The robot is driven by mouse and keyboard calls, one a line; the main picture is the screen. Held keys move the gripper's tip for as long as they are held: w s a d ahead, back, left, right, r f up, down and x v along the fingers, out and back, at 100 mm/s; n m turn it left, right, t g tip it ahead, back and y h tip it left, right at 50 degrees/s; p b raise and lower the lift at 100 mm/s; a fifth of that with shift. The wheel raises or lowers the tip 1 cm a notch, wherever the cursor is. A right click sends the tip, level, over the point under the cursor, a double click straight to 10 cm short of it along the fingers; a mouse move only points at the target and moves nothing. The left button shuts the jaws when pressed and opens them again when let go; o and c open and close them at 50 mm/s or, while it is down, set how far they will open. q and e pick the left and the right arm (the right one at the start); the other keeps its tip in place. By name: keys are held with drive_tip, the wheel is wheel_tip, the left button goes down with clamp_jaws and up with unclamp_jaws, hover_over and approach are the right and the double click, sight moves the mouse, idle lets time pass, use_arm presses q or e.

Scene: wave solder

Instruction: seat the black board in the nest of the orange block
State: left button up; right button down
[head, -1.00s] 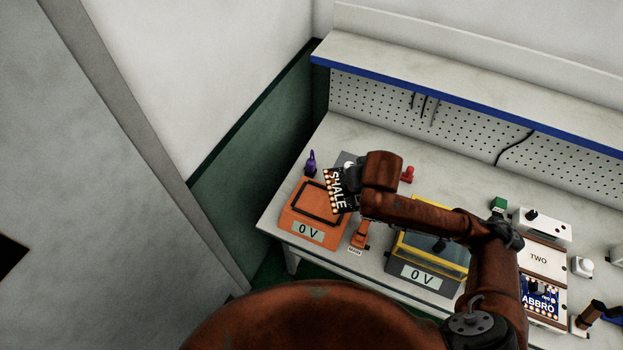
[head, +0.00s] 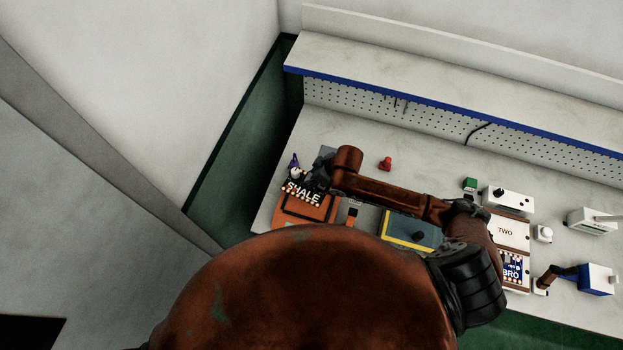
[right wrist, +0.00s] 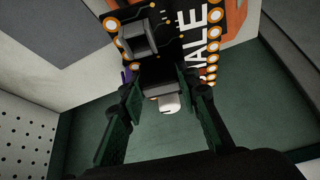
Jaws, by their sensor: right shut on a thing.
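The black board (head: 299,194), lettered SHALE with orange-ringed holes along its edge, is over the back part of the orange block (head: 284,217) in the head view. My right gripper (head: 316,180) is shut on the board at its back right side. In the right wrist view the board (right wrist: 192,38) lies beyond the fingers (right wrist: 160,95), with a dark raised part and a white-tipped part near them. The dark-outlined nest is partly hidden under the board. I cannot tell whether the board touches the block. My left gripper is not in view.
A purple item (head: 294,161) stands close behind the board, and a red item (head: 385,164) stands further right. A yellow-edged box (head: 405,229) is right of the orange block.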

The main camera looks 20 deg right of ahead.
sight(311, 189)
drive_tip(key=shift+s+a+f+n+g+y+p, duration=0.2)
drive_tip(key=shift+s+f+n+g+y+p, duration=0.15)
drive_tip(key=shift+s+f+n+p, duration=0.75)
drive_tip(key=shift+s+f, duration=0.15)
drive_tip(key=shift+s, duration=0.1)
drive_tip(key=shift+w+f, duration=0.2)
drive_tip(key=shift+f, duration=0.05)
drive_tip(key=shift+s+r, duration=0.15)
drive_tip(key=shift+p, duration=0.55)
drive_tip(key=shift+f+b, duration=0.7)
drive_tip(key=shift+f, duration=1.1)
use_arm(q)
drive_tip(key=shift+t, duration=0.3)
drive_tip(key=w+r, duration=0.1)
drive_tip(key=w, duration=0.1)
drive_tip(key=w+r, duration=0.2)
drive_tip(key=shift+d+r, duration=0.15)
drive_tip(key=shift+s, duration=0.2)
